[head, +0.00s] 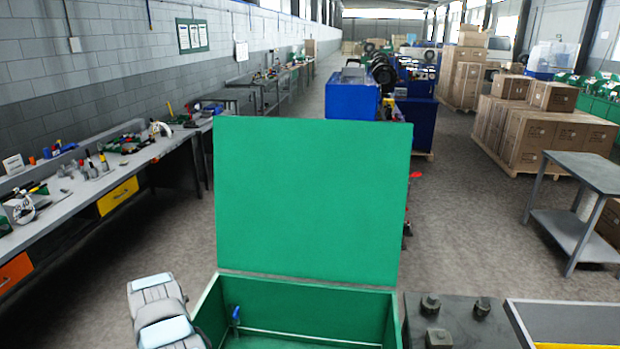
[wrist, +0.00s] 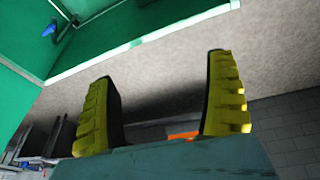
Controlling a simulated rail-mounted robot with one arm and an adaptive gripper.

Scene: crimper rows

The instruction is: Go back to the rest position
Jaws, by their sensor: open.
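My gripper (wrist: 165,100) shows in the wrist view with its two yellow ribbed fingers wide apart. It is open and nothing is between the fingers. Behind the fingers are the grey floor and a grey block wall. The green box (wrist: 140,25) lies at the upper left of that view, apart from the fingers. In the head view, part of my arm shows at the lower left, beside the green box (head: 310,290). My gripper is not visible in the head view.
The box's green lid (head: 310,195) stands upright and open. A blue-handled item (head: 236,314) is inside the box at its left. A dark block with bolts (head: 455,325) and a tray (head: 565,322) are at the right. A workbench (head: 90,185) runs along the left wall.

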